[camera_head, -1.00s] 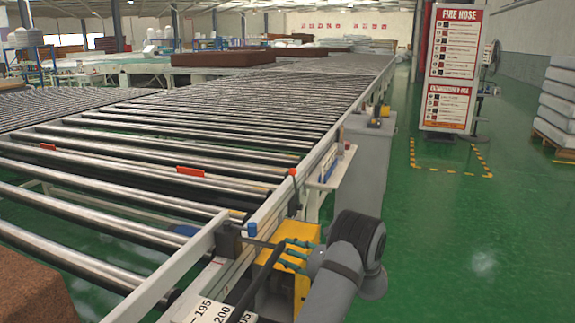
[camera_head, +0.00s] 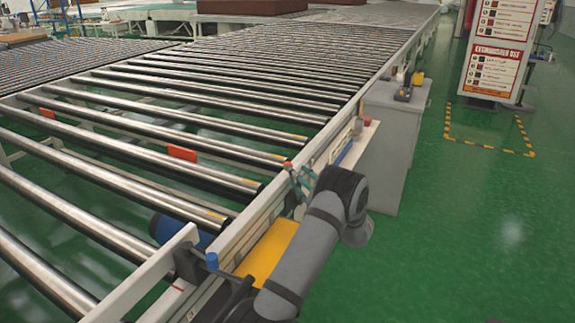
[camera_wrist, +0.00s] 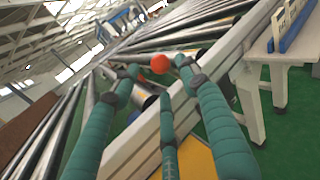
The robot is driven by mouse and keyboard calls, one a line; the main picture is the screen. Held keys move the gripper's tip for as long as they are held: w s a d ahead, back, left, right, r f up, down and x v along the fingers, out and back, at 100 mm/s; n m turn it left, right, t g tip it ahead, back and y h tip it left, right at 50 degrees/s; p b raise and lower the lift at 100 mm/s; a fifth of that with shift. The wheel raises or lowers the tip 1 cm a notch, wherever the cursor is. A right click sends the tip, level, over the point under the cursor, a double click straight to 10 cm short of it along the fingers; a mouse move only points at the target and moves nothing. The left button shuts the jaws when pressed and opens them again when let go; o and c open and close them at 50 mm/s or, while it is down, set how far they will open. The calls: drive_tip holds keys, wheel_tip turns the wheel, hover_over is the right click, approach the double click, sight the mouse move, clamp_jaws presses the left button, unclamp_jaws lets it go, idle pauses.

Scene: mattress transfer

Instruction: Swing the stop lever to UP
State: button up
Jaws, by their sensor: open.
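A red ball knob (camera_head: 287,164) stands at the near edge of the conveyor; I take it to be the stop lever's knob. Its rod is mostly hidden by my gripper (camera_head: 300,184). My gripper has teal fingers and is right beside the knob. In the wrist view the knob (camera_wrist: 160,63) appears between the spread fingertips of my gripper (camera_wrist: 158,72), with open space around it. I cannot tell whether any finger touches it. The lever's marking and its UP position cannot be read.
The roller conveyor (camera_head: 160,165) fills the left, with its pale side rail (camera_head: 330,150) alongside my arm. A grey cabinet (camera_head: 388,150) is beyond.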

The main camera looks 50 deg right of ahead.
drive_tip(key=x, duration=0.6)
drive_tip(key=shift+w+d, duration=0.2)
drive_tip(key=shift+w, duration=0.05)
drive_tip(key=shift+c, duration=1.1)
clamp_jaws()
drive_tip(key=shift+f, duration=0.1)
